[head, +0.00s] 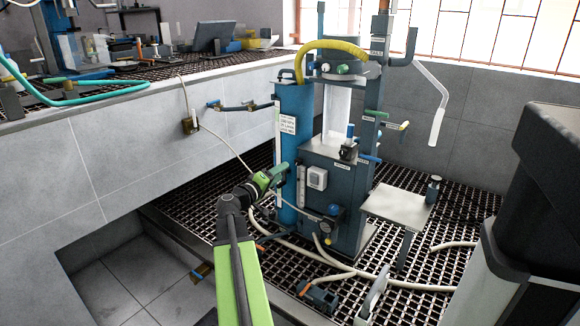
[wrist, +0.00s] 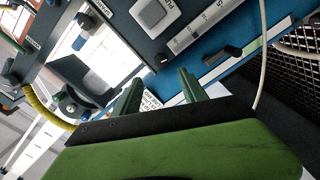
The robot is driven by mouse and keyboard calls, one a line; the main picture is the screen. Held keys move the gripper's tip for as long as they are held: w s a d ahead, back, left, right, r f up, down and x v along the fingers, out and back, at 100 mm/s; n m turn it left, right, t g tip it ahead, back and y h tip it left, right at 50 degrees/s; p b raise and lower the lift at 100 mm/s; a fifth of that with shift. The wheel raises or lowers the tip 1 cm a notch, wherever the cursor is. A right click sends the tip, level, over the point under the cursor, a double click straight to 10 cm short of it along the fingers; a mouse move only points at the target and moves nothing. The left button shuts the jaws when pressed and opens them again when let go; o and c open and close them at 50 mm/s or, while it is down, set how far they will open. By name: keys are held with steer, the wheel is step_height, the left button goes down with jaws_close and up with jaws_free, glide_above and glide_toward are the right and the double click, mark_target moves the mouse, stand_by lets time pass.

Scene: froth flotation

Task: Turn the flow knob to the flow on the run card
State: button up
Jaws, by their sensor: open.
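My gripper (head: 281,172) is in front of the blue column of the flotation machine, left of the slim white scale strip (head: 301,186). In the wrist view its two green fingers (wrist: 160,88) stand apart with nothing gripped between them. The strip, with marks and a digit, shows in the wrist view (wrist: 198,32). A small black knob-like part (wrist: 161,59) sits by one end of it; I cannot tell if it is the flow knob. A white printed card (head: 288,124) is on the blue column; its text is too small to read. In the wrist view it is partly hidden by a finger.
A grey switch box (head: 317,177) is right of the strip. A small side table (head: 398,207) stands at the right. Hoses (head: 315,258) lie on the grating. A tiled ledge (head: 150,95) runs along the left.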

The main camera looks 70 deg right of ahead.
steer(key=v, duration=0.7)
steer(key=shift+a, duration=0.2)
steer(key=shift+w, duration=0.1)
